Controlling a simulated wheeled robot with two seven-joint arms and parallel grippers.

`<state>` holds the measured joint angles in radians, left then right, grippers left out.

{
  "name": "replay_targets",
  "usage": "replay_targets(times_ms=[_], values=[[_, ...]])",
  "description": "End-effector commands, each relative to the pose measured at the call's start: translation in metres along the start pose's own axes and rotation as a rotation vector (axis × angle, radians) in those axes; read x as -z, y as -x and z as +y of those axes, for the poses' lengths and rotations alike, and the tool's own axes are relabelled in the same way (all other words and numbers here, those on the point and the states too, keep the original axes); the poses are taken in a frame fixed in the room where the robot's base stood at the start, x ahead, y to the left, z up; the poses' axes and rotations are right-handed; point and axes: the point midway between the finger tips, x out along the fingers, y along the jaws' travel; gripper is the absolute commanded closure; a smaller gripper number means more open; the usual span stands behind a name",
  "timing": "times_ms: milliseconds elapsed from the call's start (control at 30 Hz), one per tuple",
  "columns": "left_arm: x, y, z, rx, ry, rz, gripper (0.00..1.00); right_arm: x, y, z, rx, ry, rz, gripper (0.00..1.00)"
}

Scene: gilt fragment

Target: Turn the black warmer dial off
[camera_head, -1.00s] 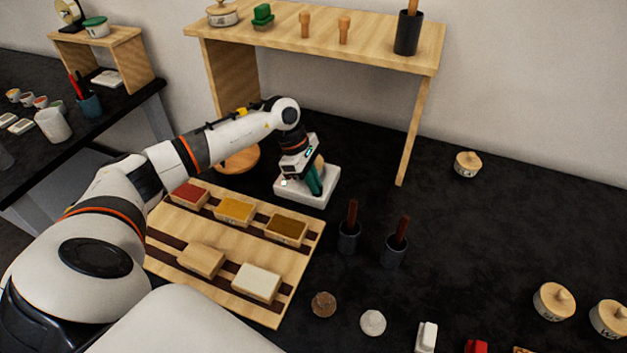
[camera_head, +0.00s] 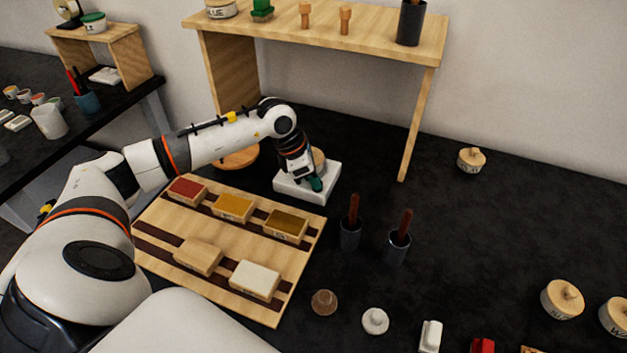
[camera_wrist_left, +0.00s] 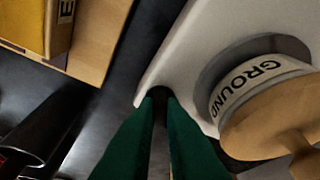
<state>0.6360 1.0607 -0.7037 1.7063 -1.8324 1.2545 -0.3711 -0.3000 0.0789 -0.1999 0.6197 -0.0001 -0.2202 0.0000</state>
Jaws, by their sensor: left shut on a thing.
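The white warmer (camera_head: 328,192) stands on the black tabletop under the wooden shelf. It also fills the upper right of the left wrist view (camera_wrist_left: 185,58). A pot labelled GROUND (camera_wrist_left: 262,78) with a wooden knobbed lid sits in it. My left gripper (camera_head: 316,185) is down at the warmer's front edge. In the left wrist view its green fingers (camera_wrist_left: 158,100) are nearly together, shut on the small black dial (camera_wrist_left: 159,93) at the warmer's edge. The fingers hide most of the dial, so its setting cannot be read. My right gripper is not in view.
A striped wooden board (camera_head: 205,262) with several coloured blocks lies just left of the warmer. Two dark cups (camera_head: 350,236) with brown handles stand in front. The shelf (camera_head: 330,40) stands over the back.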

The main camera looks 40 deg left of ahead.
Motion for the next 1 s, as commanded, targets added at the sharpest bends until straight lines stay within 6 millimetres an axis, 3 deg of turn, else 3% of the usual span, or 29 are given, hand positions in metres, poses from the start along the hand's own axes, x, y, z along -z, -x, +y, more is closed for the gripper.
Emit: replay_targets(times_ms=[1000], values=[[0.004, -0.002, 0.007, 0.346, 0.831, 0.006, 1.0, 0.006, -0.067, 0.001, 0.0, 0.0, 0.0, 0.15]])
